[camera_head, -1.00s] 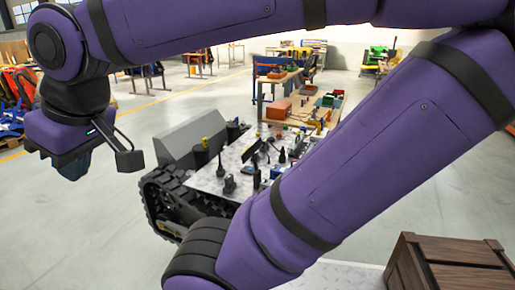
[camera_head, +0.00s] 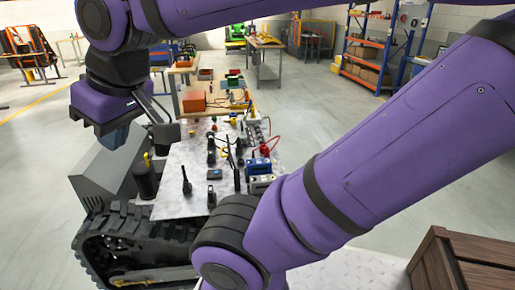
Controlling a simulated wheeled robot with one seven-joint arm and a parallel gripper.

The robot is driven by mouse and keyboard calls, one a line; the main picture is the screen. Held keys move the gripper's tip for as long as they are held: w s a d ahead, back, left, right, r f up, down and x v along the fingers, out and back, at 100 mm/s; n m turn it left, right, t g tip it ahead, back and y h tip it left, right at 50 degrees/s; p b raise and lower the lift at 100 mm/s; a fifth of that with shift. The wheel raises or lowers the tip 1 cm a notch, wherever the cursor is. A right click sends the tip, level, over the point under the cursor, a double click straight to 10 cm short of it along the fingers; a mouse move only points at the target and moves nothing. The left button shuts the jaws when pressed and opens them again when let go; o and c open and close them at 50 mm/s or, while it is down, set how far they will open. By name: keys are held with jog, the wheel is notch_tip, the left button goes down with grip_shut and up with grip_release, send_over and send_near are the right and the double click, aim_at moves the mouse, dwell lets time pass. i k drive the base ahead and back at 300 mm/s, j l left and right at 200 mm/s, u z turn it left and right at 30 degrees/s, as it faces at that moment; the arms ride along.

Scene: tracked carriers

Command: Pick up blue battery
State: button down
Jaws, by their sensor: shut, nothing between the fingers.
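A blue battery (camera_head: 258,166) stands near the right edge of the light metal deck (camera_head: 185,205) of a tracked carrier (camera_head: 130,245). My purple arm partly crosses in front of that side of the deck. My gripper (camera_head: 113,140) hangs at the upper left, pointing down. It is well to the left of the battery and apart from it. Its fingers are small and dark here, shut and empty.
Several black radios (camera_head: 186,182) stand on the deck between my gripper and the battery. Red and dark cables lie near the battery. A workbench (camera_head: 205,95) stands behind the carrier. A wooden crate (camera_head: 465,262) is at the lower right.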

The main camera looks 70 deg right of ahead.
aim_at(262, 166)
jog(key=i+l+z, duration=0.1)
jog(key=z, duration=0.3)
jog(key=i+z, duration=0.25)
jog(key=z, duration=0.2)
jog(key=i+z, duration=0.15)
jog(key=z, duration=0.25)
jog(key=i+j+z, duration=0.1)
jog(key=z, duration=0.35)
jog(key=i+j+z, duration=0.15)
jog(key=z, duration=0.25)
jog(key=i+j, duration=0.05)
jog(key=i, duration=0.05)
